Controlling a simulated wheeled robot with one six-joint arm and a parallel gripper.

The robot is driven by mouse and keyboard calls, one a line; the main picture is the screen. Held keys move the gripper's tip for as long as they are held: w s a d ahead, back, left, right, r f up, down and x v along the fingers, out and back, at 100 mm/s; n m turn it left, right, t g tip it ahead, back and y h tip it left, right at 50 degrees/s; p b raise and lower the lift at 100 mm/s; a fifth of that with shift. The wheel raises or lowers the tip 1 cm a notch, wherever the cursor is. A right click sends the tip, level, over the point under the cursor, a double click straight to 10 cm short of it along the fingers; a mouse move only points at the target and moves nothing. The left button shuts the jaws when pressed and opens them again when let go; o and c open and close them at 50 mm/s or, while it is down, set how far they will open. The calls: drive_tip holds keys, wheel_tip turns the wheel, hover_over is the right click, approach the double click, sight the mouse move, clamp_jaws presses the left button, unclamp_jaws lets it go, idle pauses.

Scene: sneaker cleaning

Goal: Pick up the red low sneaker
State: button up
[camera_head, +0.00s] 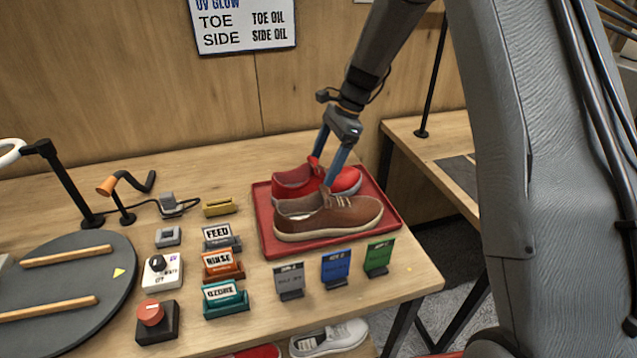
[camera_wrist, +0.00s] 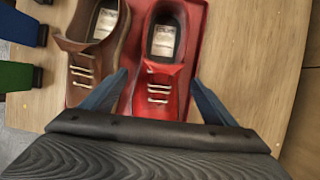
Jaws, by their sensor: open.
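The red low sneaker (camera_head: 342,181) lies on a red tray (camera_head: 391,217), behind a brown sneaker (camera_head: 335,218) in the head view. In the wrist view the red sneaker (camera_wrist: 160,85) is on the right of the brown one (camera_wrist: 88,50), with its pale laces facing the camera. My gripper (camera_head: 321,172) is open over the red sneaker. In the wrist view its two blue fingers (camera_wrist: 157,92) stand on either side of the shoe's laced part, the left one near the gap between the shoes. Whether the fingers touch the shoe I cannot tell.
Blue (camera_head: 336,268), green (camera_head: 379,257) and grey (camera_head: 289,282) cards stand in front of the tray. FEED, RINSE and OZONE holders (camera_head: 224,299) stand to its left. A dark round turntable (camera_head: 60,275) is at far left. Bare wood lies right of the tray.

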sight(319, 174)
drive_tip(key=shift+p+x, duration=0.45)
drive_tip(key=shift+x, duration=1.35)
drive_tip(key=c, duration=1.4)
